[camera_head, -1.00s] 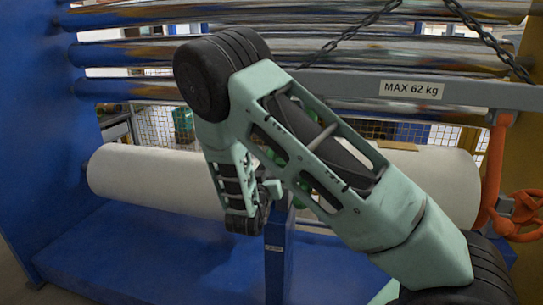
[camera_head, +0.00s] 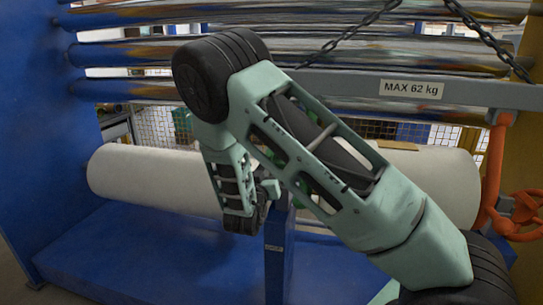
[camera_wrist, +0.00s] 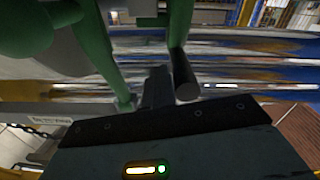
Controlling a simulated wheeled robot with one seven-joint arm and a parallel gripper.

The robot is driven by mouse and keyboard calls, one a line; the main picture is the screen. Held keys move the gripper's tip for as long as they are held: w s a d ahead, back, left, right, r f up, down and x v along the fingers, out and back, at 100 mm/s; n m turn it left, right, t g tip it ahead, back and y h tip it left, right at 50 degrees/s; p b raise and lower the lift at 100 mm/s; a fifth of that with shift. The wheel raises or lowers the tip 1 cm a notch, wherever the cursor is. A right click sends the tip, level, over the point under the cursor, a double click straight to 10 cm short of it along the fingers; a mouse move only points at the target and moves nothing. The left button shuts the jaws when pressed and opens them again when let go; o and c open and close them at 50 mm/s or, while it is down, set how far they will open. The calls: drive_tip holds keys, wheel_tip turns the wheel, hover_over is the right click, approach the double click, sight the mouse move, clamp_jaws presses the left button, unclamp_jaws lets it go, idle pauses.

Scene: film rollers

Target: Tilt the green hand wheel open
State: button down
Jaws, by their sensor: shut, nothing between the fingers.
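The green hand wheel (camera_wrist: 100,45) shows close up in the wrist view, with green bars at the left and upper middle. A dark cylindrical handle (camera_wrist: 186,78) hangs at one green bar. My gripper (camera_wrist: 157,88) is shut and empty. Its dark fingers are just left of the handle; I cannot tell whether they touch it. In the head view only a small green part of the wheel (camera_head: 303,188) shows behind my arm, and the fingers are hidden.
A white roll (camera_head: 150,180) lies behind my arm, above a blue base (camera_head: 150,250). A blue post (camera_head: 278,255) stands in front. A grey beam (camera_head: 410,88) hangs on chains at upper right. An orange hand wheel (camera_head: 525,215) is at far right. Shiny rollers (camera_head: 350,55) span the back.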

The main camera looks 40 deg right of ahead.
drive_tip(key=shift+w+a+f+b, duration=0.15)
drive_tip(key=shift+w+a+f, duration=0.1)
drive_tip(key=shift+w+a, duration=0.3)
drive_tip(key=shift+w+a+f+b, duration=0.15)
drive_tip(key=shift+w+a+f, duration=0.15)
drive_tip(key=shift+w, duration=0.3)
drive_tip(key=shift+w+a, duration=0.15)
drive_tip(key=shift+w, duration=0.05)
